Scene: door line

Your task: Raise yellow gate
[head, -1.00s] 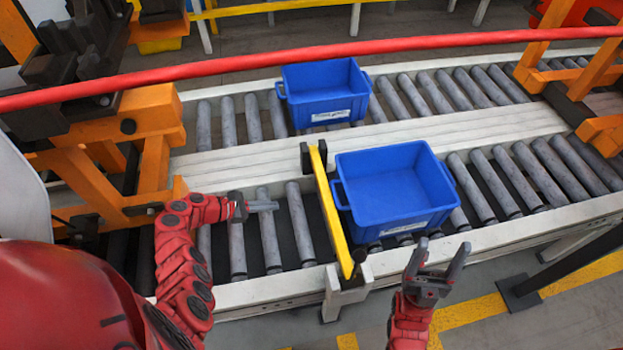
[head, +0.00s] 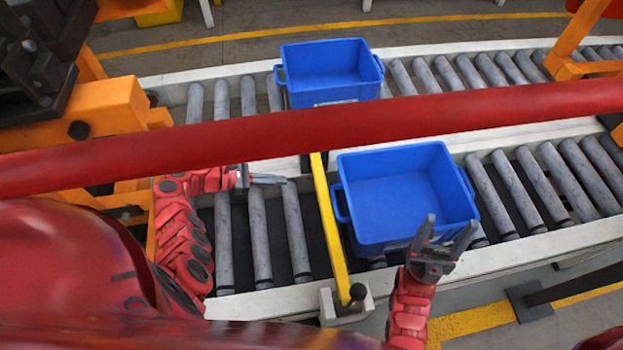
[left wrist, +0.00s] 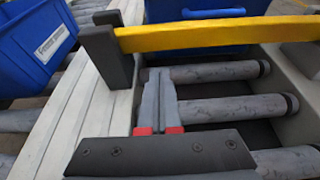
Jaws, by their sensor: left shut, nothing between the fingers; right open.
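The yellow gate (head: 329,230) is a flat bar lying low across the near conveyor, just left of the near blue bin. Its near end sits at a pale bracket with a dark knob; its far end is hidden behind a red bar in the head view. In the left wrist view the gate (left wrist: 215,36) crosses the top, with a dark post at its left end. My left gripper (head: 284,180) is shut and empty, left of the gate and apart from it; its fingers (left wrist: 160,95) point toward the gate. My right gripper (head: 451,236) is open at the near bin's front edge.
The near blue bin (head: 404,198) stands on the rollers right of the gate. Another blue bin (head: 328,70) stands on the far conveyor. A red bar (head: 440,117) crosses the head view. An orange frame (head: 110,110) stands at left.

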